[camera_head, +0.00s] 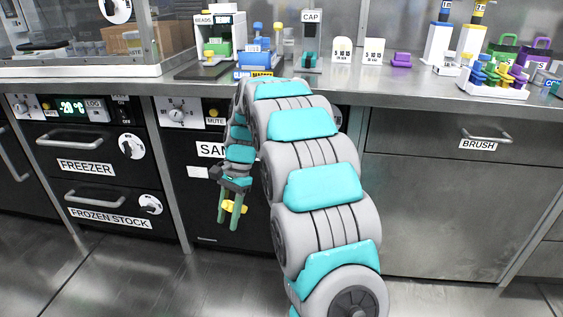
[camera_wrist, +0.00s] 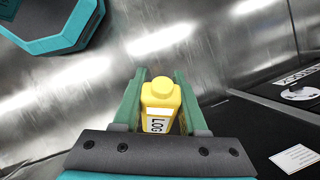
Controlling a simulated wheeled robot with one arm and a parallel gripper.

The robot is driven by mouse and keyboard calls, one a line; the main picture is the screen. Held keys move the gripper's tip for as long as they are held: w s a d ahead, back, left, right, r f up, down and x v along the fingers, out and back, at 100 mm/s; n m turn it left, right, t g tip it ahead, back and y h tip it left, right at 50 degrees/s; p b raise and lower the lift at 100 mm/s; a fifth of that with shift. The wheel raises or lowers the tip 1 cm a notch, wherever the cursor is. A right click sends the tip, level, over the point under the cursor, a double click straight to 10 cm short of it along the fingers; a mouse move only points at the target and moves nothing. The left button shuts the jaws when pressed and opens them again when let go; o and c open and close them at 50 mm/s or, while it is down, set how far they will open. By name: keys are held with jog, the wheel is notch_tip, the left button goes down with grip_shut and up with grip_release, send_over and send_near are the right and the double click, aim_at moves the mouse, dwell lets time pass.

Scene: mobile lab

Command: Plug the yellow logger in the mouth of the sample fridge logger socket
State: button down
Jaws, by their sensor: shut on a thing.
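The yellow logger (camera_wrist: 160,103), with a white LOG label and a round yellow cap-like end, is between the green fingers of my gripper (camera_wrist: 160,90). In the head view my gripper (camera_head: 229,222) points down in front of the sample fridge (camera_head: 205,205), shut on the logger (camera_head: 235,204). The fridge's black front has a label, partly hidden by my arm, reading SAM. Its control strip shows a dial (camera_head: 177,114) and a MUTE button (camera_head: 214,112). The sample fridge's logger socket is not visible; my arm covers the right of the strip.
The freezer (camera_head: 85,150) stands to the left, with a green display, a LOG panel (camera_head: 95,108) and drawer handles. The worktop above holds racks and blocks (camera_head: 493,80). A BRUSH drawer (camera_head: 470,142) is to the right. The floor at front left is clear.

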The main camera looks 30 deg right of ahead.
jog(key=d+r+n+t+h+b, duration=0.4)
jog(key=d+r+n+t+h, duration=0.1)
jog(key=d+r, duration=0.9)
jog(key=shift+s+d+r+t+h, duration=0.3)
jog(key=shift+s+d+h, duration=0.1)
jog(key=shift+d+h, duration=0.15)
jog(key=shift+w+d+p, duration=0.35)
jog(key=shift+w+d, duration=0.15)
jog(key=shift+w, duration=0.3)
jog(key=shift+w+d+p, duration=0.3)
jog(key=shift+w+d, duration=0.25)
jog(key=shift+w, duration=0.25)
jog(key=shift+w+d+p, duration=0.35)
jog(key=shift+w+d, duration=0.15)
jog(key=shift+w, duration=0.3)
jog(key=shift+w+d+p, duration=0.4)
jog(key=shift+w+d, duration=0.25)
jog(key=shift+w, duration=0.3)
jog(key=shift+s+a, duration=0.1)
